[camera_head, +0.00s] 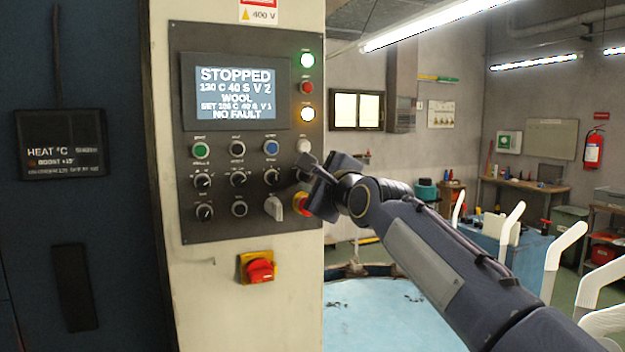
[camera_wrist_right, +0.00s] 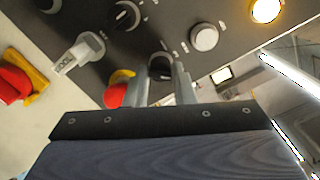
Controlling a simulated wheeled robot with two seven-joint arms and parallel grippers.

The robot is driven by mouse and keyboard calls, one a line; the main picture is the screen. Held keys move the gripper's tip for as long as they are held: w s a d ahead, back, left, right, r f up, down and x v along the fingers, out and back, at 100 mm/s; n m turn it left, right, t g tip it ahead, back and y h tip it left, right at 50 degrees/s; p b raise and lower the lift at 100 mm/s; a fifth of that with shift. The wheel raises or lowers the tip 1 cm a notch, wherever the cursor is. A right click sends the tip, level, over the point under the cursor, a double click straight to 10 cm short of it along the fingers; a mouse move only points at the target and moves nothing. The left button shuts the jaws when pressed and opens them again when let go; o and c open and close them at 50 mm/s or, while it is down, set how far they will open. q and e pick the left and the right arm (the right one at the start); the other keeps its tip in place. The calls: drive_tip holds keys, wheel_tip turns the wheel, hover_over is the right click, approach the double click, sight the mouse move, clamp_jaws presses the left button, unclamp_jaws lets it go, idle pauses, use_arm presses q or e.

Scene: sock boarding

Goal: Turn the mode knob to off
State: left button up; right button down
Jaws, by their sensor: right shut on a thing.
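The control panel (camera_head: 225,215) is dark grey, with rows of buttons and knobs under a screen reading STOPPED and NO FAULT. My right gripper (camera_head: 309,174) is at the right end of the upper knob row and hides most of what it holds. In the right wrist view, the fingers of my right gripper (camera_wrist_right: 161,78) stand on both sides of a black rotary knob (camera_wrist_right: 160,67) and are shut on it. I take this as the mode knob; its label and pointer setting are not readable. My left gripper is not in view.
A red emergency button (camera_head: 302,204) on yellow sits just below the gripper. A pale key-like lever (camera_head: 273,207) is beside it, and a red main switch (camera_head: 260,270) is lower. Several other knobs lie to the left. White leg-shaped forms (camera_head: 565,247) stand at right.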

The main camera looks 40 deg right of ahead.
drive_tip(key=shift+r, duration=0.1)
drive_tip(key=n+p, duration=0.2)
drive_tip(key=n, duration=0.6)
drive_tip(key=shift+r+g+p, duration=0.15)
drive_tip(key=shift+g+p, duration=0.2)
drive_tip(key=shift+g, duration=0.05)
drive_tip(key=shift+n, duration=0.4)
drive_tip(key=c, duration=1.3)
unclamp_jaws()
drive_tip(key=shift+o, duration=0.2)
